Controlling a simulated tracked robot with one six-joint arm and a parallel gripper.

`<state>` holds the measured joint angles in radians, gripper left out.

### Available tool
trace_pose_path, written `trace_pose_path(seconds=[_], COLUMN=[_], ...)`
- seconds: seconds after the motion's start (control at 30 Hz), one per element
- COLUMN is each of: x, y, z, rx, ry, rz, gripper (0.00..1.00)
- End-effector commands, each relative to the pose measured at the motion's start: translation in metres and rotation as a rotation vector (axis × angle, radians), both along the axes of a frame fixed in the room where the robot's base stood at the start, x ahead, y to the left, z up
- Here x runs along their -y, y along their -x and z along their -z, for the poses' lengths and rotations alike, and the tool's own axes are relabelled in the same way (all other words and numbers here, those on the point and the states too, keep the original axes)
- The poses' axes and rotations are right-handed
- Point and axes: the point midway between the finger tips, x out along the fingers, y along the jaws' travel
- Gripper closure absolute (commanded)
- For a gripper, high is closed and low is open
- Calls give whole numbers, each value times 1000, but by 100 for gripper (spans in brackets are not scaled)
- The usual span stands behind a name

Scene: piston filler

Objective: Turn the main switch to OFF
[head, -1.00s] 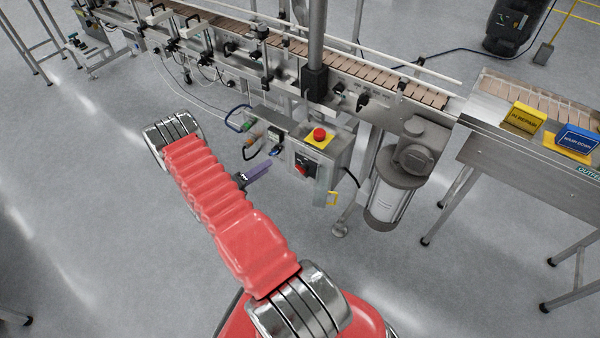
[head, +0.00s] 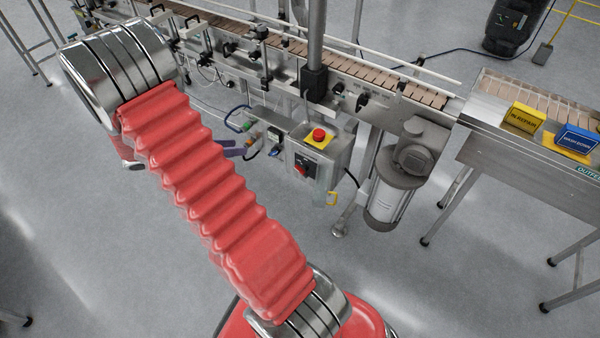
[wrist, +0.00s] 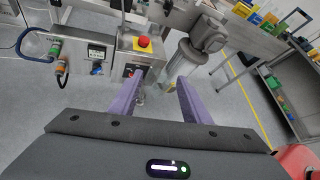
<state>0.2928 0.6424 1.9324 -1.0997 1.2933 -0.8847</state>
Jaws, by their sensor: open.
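A red emergency button on a yellow plate (head: 319,138) sits on top of the box. A yellow padlock (head: 332,198) hangs at its lower right. Coloured cable connectors (head: 250,132) are to the left, and a motor (head: 392,190) to the right. Open floor lies in front.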

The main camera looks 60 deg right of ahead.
Motion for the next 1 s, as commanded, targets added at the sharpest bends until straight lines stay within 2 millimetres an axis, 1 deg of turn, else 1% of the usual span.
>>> trace_pose_path(seconds=[0.03, 0.1, 0.4, 0.7, 1.0], x=[-8, -19, -68, -120, -174], y=[1, 2, 12, 26, 41], z=[-10, -22, -64, -100, -130], rx=[49, 114, 391, 657, 909], ry=[-3, -10, -52, -117, -211], rz=[18, 48, 181, 324, 480], gripper=[57, 57, 57, 57, 57])
